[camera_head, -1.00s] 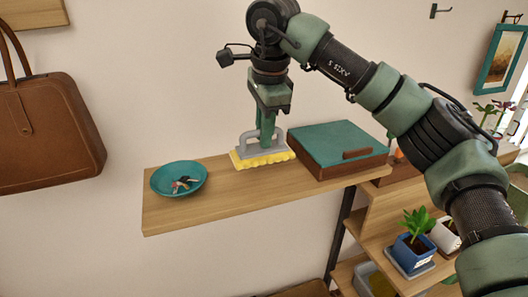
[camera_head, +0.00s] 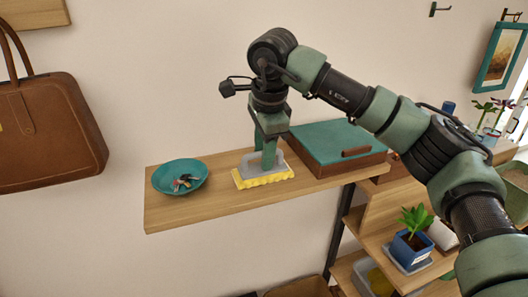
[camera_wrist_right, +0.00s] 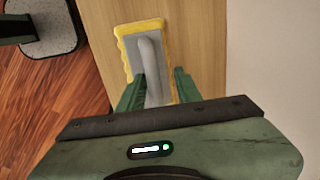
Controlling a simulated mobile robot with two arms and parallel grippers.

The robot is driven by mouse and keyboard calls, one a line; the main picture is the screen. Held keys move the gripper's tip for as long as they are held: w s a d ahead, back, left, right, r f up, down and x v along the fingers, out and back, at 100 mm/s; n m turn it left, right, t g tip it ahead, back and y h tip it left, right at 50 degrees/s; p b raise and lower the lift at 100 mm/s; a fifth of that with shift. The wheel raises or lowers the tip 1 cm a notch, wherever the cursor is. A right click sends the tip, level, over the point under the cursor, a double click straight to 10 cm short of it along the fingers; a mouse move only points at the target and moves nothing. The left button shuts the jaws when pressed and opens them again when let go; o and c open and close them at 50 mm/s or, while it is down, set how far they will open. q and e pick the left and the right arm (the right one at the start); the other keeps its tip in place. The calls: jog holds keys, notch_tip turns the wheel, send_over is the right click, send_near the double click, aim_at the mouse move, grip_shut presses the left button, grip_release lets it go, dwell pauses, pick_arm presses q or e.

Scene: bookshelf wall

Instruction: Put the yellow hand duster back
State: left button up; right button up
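The yellow hand duster (camera_head: 263,176) has a grey back and handle and a yellow fringe. It sits flat on the wooden shelf (camera_head: 200,210), between the teal bowl (camera_head: 165,184) and the teal-lidded box (camera_head: 335,140). My right gripper (camera_head: 264,163) points down over it from above. In the right wrist view the duster (camera_wrist_right: 127,50) lies below, and the fingers of my right gripper (camera_wrist_right: 158,88) stand on both sides of its handle. A gap shows between the handle and the right-hand finger, so the gripper looks open. My left gripper is not in view.
The bowl holds small items that look like keys. The box stands close on the duster's right. A brown bag (camera_head: 45,130) hangs at the left. A potted plant (camera_head: 410,240) stands on a lower shelf at the right. The shelf front between bowl and duster is clear.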

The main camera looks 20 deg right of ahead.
jog(key=shift+s, duration=0.1)
jog(key=shift+r, duration=0.25)
notch_tip(320, 180, up, 12)
jog(key=s+b, duration=0.1)
jog(key=s, duration=0.1)
jog(key=shift+s+f+b, duration=0.15)
jog(key=shift+f+b, duration=0.05)
jog(key=shift+b, duration=0.1)
jog(key=shift+d, duration=0.1)
